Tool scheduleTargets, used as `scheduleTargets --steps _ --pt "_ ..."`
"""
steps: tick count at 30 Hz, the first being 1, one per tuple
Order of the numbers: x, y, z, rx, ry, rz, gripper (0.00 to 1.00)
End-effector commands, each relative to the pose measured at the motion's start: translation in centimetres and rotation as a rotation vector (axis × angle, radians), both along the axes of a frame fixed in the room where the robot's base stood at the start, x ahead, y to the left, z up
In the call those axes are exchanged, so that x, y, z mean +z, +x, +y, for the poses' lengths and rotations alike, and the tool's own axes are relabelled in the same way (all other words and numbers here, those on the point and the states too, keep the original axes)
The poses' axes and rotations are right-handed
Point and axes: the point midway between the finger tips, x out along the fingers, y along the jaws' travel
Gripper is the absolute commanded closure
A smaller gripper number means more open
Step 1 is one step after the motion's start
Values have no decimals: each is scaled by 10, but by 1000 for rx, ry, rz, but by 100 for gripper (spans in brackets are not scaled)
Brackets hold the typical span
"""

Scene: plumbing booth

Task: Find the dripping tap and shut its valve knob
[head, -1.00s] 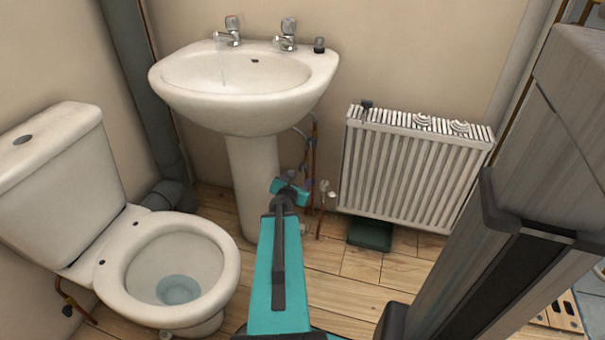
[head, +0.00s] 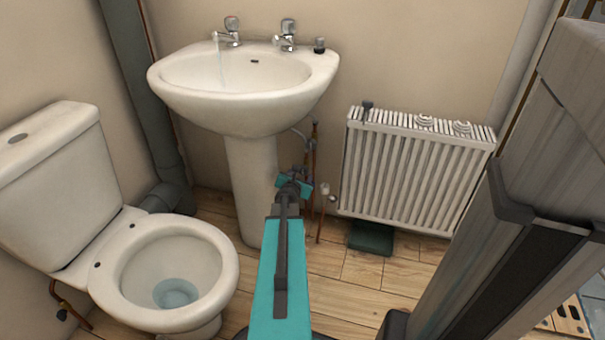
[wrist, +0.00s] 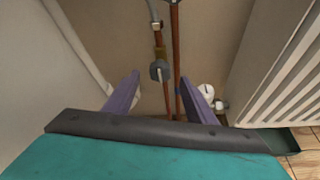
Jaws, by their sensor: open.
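The left tap (head: 228,36) on the white basin has a thin pale stream of water (head: 221,65) below its spout. The right tap (head: 287,36) shows no water. In the wrist view a dark grey valve knob (wrist: 159,71) sits on the left of two copper pipes under the basin. My gripper (wrist: 164,81) is open and empty, its two purple fingers spread to either side of the knob's line of sight; I cannot tell how far beyond the fingertips the knob is. In the head view my gripper (head: 294,184) is beside the basin pedestal, partly hiding the pipes.
The basin pedestal (head: 252,180) stands left of my gripper and a white radiator (head: 410,170) right of it. A white radiator valve (wrist: 206,92) is close to the right finger. A toilet (head: 165,270) is at left. A dark green box (head: 371,237) lies under the radiator.

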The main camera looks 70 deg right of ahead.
Motion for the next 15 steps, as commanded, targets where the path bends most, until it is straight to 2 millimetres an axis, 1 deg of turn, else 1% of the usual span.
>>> scheduleTargets --steps 1,6,15 --pt "-3 1 -6 0 0 -1 49" --pt "-8 3 -20 0 0 1 49" --pt "-16 6 -39 -1 0 0 49"
